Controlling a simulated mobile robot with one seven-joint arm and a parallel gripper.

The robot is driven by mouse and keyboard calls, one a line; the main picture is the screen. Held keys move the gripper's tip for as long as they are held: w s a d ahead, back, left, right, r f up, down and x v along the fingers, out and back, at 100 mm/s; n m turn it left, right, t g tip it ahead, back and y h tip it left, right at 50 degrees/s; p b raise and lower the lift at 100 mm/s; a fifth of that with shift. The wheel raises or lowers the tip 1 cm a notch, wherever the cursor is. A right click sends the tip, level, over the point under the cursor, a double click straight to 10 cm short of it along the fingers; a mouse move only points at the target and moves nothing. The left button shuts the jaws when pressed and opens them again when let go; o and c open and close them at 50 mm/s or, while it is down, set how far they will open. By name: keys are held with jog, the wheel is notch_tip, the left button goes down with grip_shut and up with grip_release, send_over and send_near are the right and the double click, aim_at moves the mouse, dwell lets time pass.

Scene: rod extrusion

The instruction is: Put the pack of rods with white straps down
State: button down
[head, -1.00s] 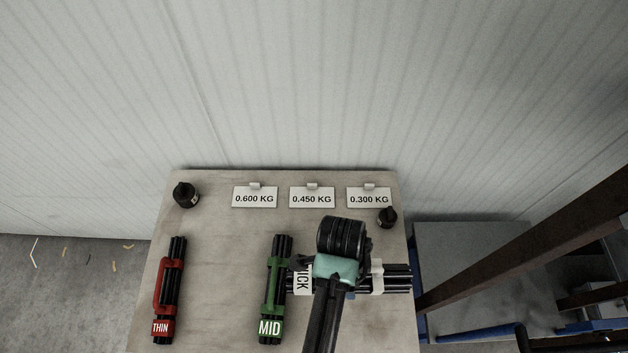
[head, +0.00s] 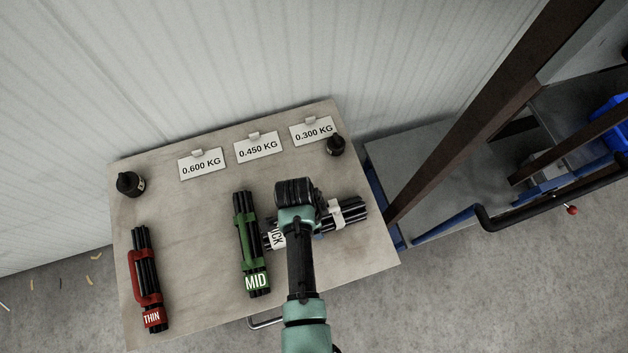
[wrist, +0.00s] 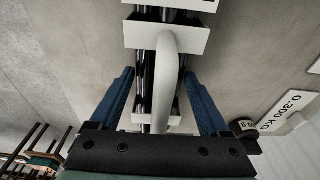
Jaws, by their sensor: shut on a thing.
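The pack of rods with white straps (head: 337,214) is black with a white label, partly hidden by my arm in the head view. It lies crosswise over the right part of the table, right of the green MID pack (head: 250,245). In the wrist view its white strap and handle (wrist: 167,38) run between my blue fingers. My gripper (wrist: 158,85) is shut on this pack. In the head view the fingers are mostly hidden beneath the wrist. I cannot tell whether the pack touches the tabletop.
The wooden table (head: 195,235) also bears the red THIN pack (head: 148,280), two black weights (head: 130,184) (head: 336,146) and cards reading 0.600, 0.450 and 0.300 KG (head: 258,147). Bare tabletop lies between the red and green packs. A brown-framed rack (head: 470,125) stands right.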

grip_release()
jog(key=shift+f, duration=0.1)
